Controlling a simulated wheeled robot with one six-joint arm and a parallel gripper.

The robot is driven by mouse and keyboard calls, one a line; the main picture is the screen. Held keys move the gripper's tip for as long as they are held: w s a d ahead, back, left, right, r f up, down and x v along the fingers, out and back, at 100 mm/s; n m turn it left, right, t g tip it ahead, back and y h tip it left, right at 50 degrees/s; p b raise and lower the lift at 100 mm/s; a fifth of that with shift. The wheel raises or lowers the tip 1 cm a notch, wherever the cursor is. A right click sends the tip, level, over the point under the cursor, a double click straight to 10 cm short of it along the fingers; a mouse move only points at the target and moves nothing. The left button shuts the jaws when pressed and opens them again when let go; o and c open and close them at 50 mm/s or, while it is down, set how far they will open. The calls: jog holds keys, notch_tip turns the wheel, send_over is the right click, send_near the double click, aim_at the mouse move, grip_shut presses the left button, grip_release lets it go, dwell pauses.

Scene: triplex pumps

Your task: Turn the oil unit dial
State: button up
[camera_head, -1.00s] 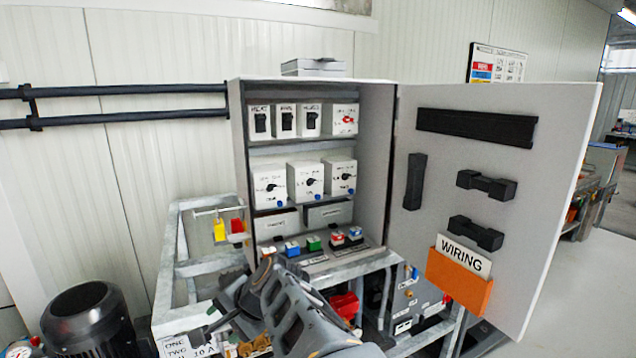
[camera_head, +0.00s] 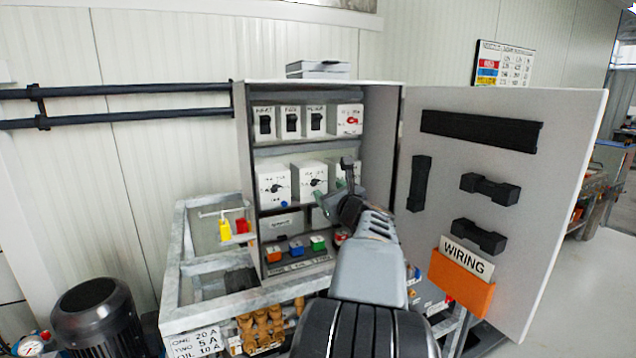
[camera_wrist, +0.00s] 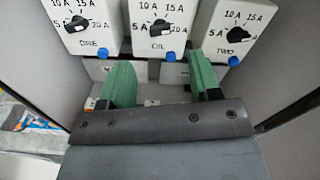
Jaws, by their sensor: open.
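The oil unit (camera_wrist: 155,47) is the middle one of three white boxes in the wrist view. Its black dial (camera_wrist: 160,29) sits among marks for 5, 10, 15 and 20 A; I cannot tell its pointer exactly. My gripper (camera_wrist: 162,75) is open and empty, its green fingers apart, below the oil unit in the picture and to either side of its dial. In the head view the middle box (camera_head: 309,184) shows its dial, and my gripper (camera_head: 345,178) appears just right of it, covering much of the third box. No contact with the dial shows.
Unit one (camera_wrist: 80,45) and unit two (camera_wrist: 226,46) flank it. The cabinet door (camera_head: 560,150) stands open at right with an orange wiring holder (camera_head: 460,283). Coloured buttons (camera_head: 296,248) line the cabinet's lower shelf. A sign (camera_head: 196,342) reads one 20 A, two 5 A, oil 10 A.

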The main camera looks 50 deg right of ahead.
aim_at(316, 183)
jog(key=p+x, duration=0.1)
jog(key=x, duration=0.6)
jog(key=shift+w, duration=0.35)
jog(key=c, duration=0.9)
